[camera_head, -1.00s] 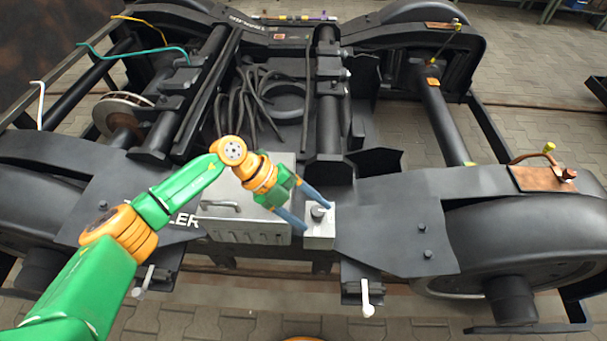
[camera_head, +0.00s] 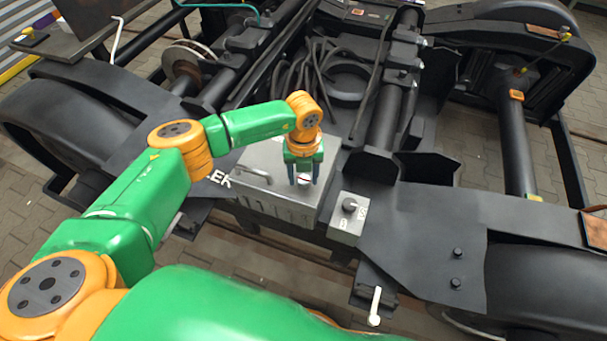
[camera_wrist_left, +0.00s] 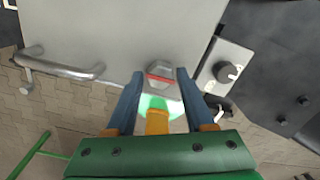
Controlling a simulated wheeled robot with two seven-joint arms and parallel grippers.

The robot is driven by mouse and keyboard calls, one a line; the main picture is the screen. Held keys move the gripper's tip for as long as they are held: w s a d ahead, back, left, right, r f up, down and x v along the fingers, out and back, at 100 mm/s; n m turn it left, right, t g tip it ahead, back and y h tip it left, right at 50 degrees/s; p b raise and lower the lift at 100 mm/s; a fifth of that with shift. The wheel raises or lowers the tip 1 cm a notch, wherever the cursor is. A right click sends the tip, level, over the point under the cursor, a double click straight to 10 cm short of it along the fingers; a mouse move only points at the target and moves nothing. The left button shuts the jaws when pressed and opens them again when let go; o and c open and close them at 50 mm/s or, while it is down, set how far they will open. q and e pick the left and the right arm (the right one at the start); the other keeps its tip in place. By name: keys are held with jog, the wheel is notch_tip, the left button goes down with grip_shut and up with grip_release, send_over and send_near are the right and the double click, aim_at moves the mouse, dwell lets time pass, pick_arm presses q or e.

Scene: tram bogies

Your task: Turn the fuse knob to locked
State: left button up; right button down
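A dark round knob (camera_head: 349,205) sits on a small grey box (camera_head: 345,232) with dark marks beside it; it also shows in the wrist view (camera_wrist_left: 226,72). A grey knob-like piece with a red stripe (camera_wrist_left: 160,68) sits near the front edge of the grey case lid (camera_head: 262,158). I cannot tell for certain which of the two is the fuse knob. My left gripper (camera_head: 303,183) points down over the lid, left of the small box. It is open, its blue fingers on either side of the red-striped piece; contact is unclear. My right gripper is out of view.
A metal handle (camera_wrist_left: 62,66) stands up from the lid, left of the gripper. Dark cables (camera_head: 297,85) and a thick tube (camera_head: 381,115) lie behind the case. A white-tipped lever (camera_head: 375,306) hangs below the small box.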

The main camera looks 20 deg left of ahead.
pick_arm(q)
grip_shut()
jog(key=shift+m, duration=0.3)
jog(key=m+b, duration=0.2)
jog(key=m, duration=0.1)
jog(key=shift+w+f, duration=0.1)
jog(key=m+b, duration=0.2)
jog(key=m, duration=0.3)
jog(key=shift+m+b, duration=0.3)
jog(key=shift+m, duration=0.1)
jog(key=m+b, duration=0.2)
jog(key=m, duration=0.2)
jog(key=shift+m, duration=0.3)
jog(key=shift+m+b, duration=0.9)
jog(key=shift+m, duration=1)
jog(key=shift+o, duration=2.2)
grip_release()
